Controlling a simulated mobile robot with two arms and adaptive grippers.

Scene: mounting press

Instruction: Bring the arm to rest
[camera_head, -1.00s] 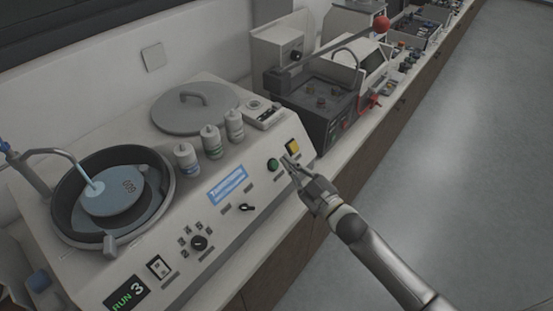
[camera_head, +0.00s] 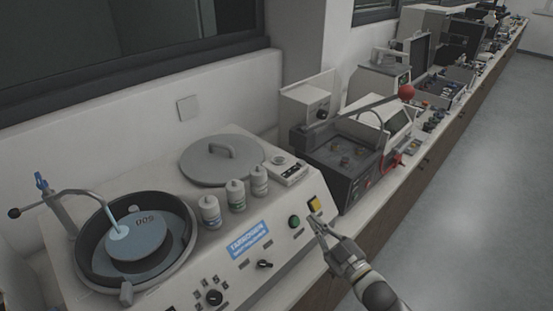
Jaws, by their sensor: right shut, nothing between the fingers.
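My right gripper (camera_head: 322,226) is in the lower middle of the head view, with my arm coming up from the bottom right. It is shut and empty. Its tips are just in front of the sloped panel of the white polishing machine (camera_head: 290,270), close below the yellow button (camera_head: 314,204) and to the right of the green button (camera_head: 294,222). I cannot tell whether the tips touch the panel. My left gripper is not in view.
The machine has a round bowl with a blue-grey disc (camera_head: 140,252), a thin spout (camera_head: 85,194), several white bottles (camera_head: 236,196) and a grey lid (camera_head: 221,160). A dark press with a red-knobbed lever (camera_head: 406,92) stands behind it. The floor (camera_head: 470,200) at right is clear.

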